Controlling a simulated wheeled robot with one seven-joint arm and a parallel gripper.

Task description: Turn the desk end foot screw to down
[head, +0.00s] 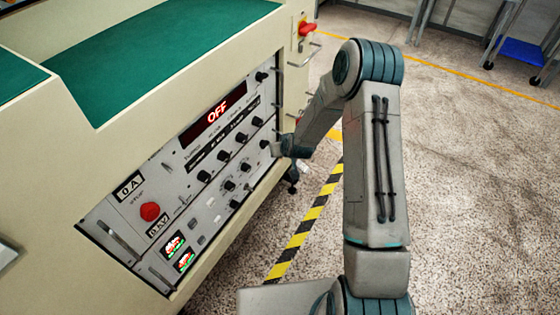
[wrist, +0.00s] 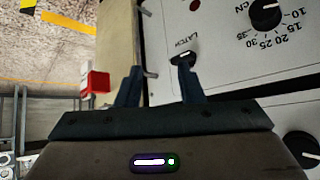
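A dark foot screw (head: 292,186) shows below the right end of the cream desk (head: 75,165), just under my gripper in the head view. Its upper part is hard to make out there, and I cannot tell its setting. I do not make it out in the wrist view. My gripper (head: 277,148) is by the right end of the desk's control panel. In the wrist view my gripper (wrist: 160,68) has its two dark fingers apart with nothing held between them. The right fingertip appears close to the switch marked LATCH (wrist: 183,58); contact is unclear.
The panel carries several black knobs (head: 224,156), a red button (head: 149,211) and a display reading OFF (head: 216,112). A red switch (head: 306,28) sits on the desk's end. Striped floor tape (head: 304,222) runs beside the desk.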

